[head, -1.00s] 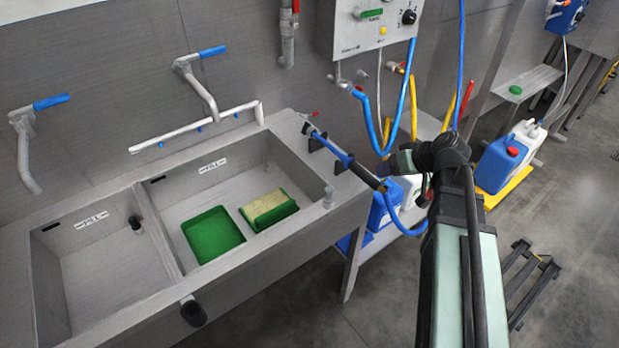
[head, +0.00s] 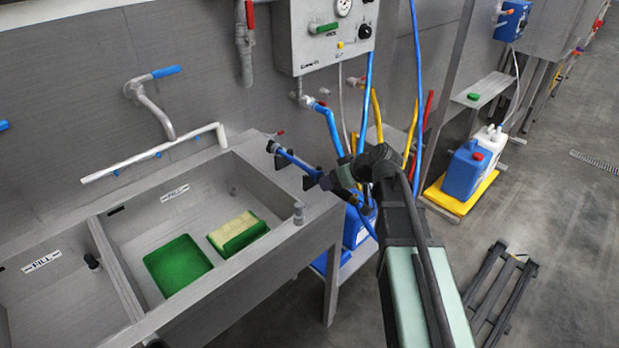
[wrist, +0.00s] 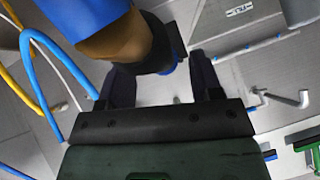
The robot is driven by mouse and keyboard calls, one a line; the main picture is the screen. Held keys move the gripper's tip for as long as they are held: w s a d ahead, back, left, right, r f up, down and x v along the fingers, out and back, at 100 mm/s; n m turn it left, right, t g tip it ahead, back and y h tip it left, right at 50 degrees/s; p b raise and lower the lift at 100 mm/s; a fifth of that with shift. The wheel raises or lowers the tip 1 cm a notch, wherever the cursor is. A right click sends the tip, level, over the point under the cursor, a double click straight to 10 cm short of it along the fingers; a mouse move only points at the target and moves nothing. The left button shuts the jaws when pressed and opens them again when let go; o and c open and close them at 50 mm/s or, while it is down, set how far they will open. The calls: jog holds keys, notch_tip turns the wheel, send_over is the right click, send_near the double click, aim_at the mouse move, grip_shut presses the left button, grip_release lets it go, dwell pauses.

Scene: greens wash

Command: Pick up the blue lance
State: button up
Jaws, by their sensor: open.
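The blue lance (head: 298,161) lies along the right end of the sink, held up on dark supports. My gripper (head: 328,180) is at its right-hand end, which it partly hides in the head view. In the wrist view the lance (wrist: 88,14) is large and close at the upper left, with a blue part, a brown section and a black collar. My open gripper (wrist: 163,70) has its two dark fingers apart. The lance's black part overlaps the space near the left finger; I cannot tell whether they touch.
The double sink (head: 150,318) holds a green tray (head: 178,266) and a green tub with a tan block (head: 238,232). A control box (head: 325,42) with blue and yellow hoses is on the wall behind. A blue canister (head: 462,172) stands on a yellow tray at right.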

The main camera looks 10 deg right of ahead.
jog(key=shift+b+x, duration=0.3)
jog(key=shift+x, duration=0.75)
jog(key=shift+f, duration=0.1)
jog(key=shift+c, duration=0.3)
jog(key=c, duration=0.7)
jog(key=shift+r, duration=0.2)
